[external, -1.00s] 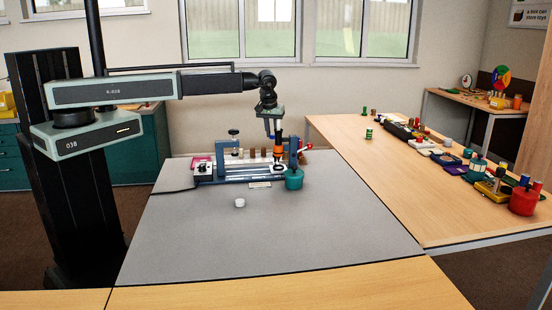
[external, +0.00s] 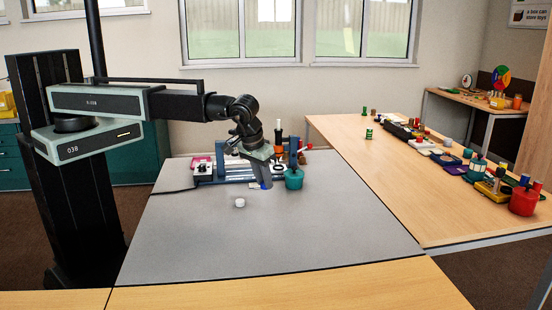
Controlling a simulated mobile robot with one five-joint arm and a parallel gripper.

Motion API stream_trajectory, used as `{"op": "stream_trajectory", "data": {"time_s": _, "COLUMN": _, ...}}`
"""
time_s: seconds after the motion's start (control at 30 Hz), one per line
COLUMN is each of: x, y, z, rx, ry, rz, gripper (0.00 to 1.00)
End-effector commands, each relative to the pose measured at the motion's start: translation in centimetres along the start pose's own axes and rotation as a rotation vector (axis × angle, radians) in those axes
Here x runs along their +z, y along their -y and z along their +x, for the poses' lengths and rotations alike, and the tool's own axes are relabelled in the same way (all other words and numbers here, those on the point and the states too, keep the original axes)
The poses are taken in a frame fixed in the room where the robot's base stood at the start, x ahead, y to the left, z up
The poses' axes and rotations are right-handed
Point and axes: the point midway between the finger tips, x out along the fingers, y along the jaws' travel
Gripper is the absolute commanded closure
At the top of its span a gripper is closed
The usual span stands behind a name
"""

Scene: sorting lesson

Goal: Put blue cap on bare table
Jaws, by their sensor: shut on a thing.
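My gripper (external: 265,184) is low over the grey table mat (external: 290,240), in front of the blue rack and left of the teal pot. Its jaws are shut on a small blue cap (external: 264,187), of which only a little shows between the fingertips. I cannot tell whether the cap touches the mat. The bare grey surface lies in front of and around the gripper.
A blue rack (external: 220,160) stands behind my gripper. A teal pot (external: 294,179) is close on its right. A small white round piece (external: 240,202) lies to the front left. The wooden table (external: 420,190) at right holds many coloured objects. The front mat is clear.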

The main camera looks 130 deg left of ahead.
Motion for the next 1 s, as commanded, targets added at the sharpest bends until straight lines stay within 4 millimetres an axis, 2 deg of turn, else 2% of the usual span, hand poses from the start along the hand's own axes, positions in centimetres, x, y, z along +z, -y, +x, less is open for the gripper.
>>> {"op": "stream_trajectory", "data": {"time_s": 0.03, "x": 3.0, "y": -1.8, "z": 0.0, "rx": 0.022, "ry": 0.000, "rz": 0.071, "gripper": 1.00}}
{"op": "stream_trajectory", "data": {"time_s": 0.2, "x": 12.3, "y": -6.6, "z": -1.5, "rx": 0.096, "ry": 0.000, "rz": 0.311, "gripper": 1.00}}
{"op": "stream_trajectory", "data": {"time_s": 0.3, "x": 17.4, "y": -8.5, "z": -2.4, "rx": 0.135, "ry": -0.003, "rz": 0.436, "gripper": 1.00}}
{"op": "stream_trajectory", "data": {"time_s": 0.43, "x": 22.1, "y": -9.9, "z": -3.4, "rx": 0.170, "ry": -0.006, "rz": 0.551, "gripper": 1.00}}
{"op": "stream_trajectory", "data": {"time_s": 0.5, "x": 23.8, "y": -10.4, "z": -3.7, "rx": 0.183, "ry": -0.007, "rz": 0.589, "gripper": 1.00}}
{"op": "stream_trajectory", "data": {"time_s": 0.6, "x": 24.9, "y": -10.7, "z": -4.0, "rx": 0.192, "ry": -0.007, "rz": 0.618, "gripper": 1.00}}
{"op": "stream_trajectory", "data": {"time_s": 0.9, "x": 25.0, "y": -10.8, "z": -4.1, "rx": 0.193, "ry": -0.007, "rz": 0.622, "gripper": 1.00}}
{"op": "stream_trajectory", "data": {"time_s": 1.0, "x": 24.9, "y": -12.1, "z": -3.9, "rx": 0.193, "ry": -0.007, "rz": 0.621, "gripper": 1.00}}
